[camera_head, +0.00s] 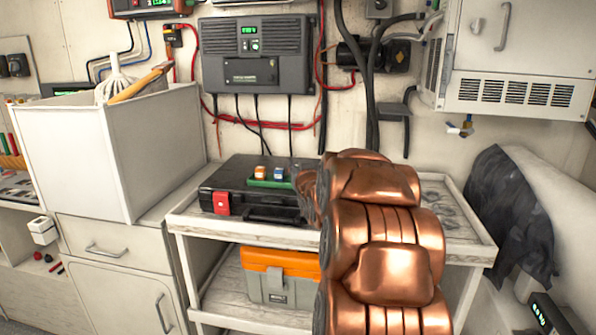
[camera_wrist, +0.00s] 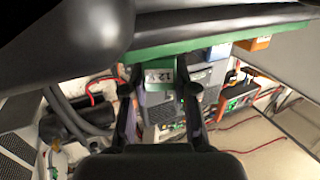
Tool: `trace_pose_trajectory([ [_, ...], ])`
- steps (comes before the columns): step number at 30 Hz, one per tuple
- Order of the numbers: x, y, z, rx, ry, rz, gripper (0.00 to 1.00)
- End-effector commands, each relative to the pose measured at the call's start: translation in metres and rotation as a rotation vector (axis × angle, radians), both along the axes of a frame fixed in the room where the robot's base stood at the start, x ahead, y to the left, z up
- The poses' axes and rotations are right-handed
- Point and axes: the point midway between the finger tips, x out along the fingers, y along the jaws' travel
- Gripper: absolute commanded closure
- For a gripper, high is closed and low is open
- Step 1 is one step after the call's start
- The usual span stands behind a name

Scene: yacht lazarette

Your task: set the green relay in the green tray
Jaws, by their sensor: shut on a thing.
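The green tray (camera_head: 258,183) lies on a black case and holds an orange relay (camera_head: 262,172) and a blue relay (camera_head: 279,174). In the wrist view, which looks upside down, the tray is a green strip (camera_wrist: 190,47), with the blue relay (camera_wrist: 221,51) and the orange relay (camera_wrist: 255,43) beside it. My gripper (camera_wrist: 159,86) is shut on the green relay (camera_wrist: 160,73), which carries a "12V" label. The relay shows right by the tray's edge; I cannot tell whether they touch. In the head view my copper arm hides the gripper and the green relay.
The black case (camera_head: 236,188) rests on a white cart (camera_head: 190,222) with a raised rim. A red block (camera_head: 221,203) is at the case's front. An orange and grey toolbox (camera_head: 278,274) is on the lower shelf. A white bin (camera_head: 160,140) stands left.

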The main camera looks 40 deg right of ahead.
Motion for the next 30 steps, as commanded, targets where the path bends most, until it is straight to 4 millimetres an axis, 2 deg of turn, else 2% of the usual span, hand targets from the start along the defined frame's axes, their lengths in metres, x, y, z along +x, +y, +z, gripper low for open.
trace_pose_trajectory([
  [3,-0.0005,-0.0001,-0.0141,0.004,0.007,-0.001,0.99],
  [15,-0.0003,0.0002,-0.0178,0.001,0.003,0.0,0.99],
  [16,-0.0002,0.0002,-0.0168,0.0,0.002,0.0,0.71],
  [18,-0.0003,0.0002,-0.0162,0.0,0.002,0.0,0.63],
  [30,-0.0003,0.0002,-0.0107,0.0,0.002,0.0,0.62],
])
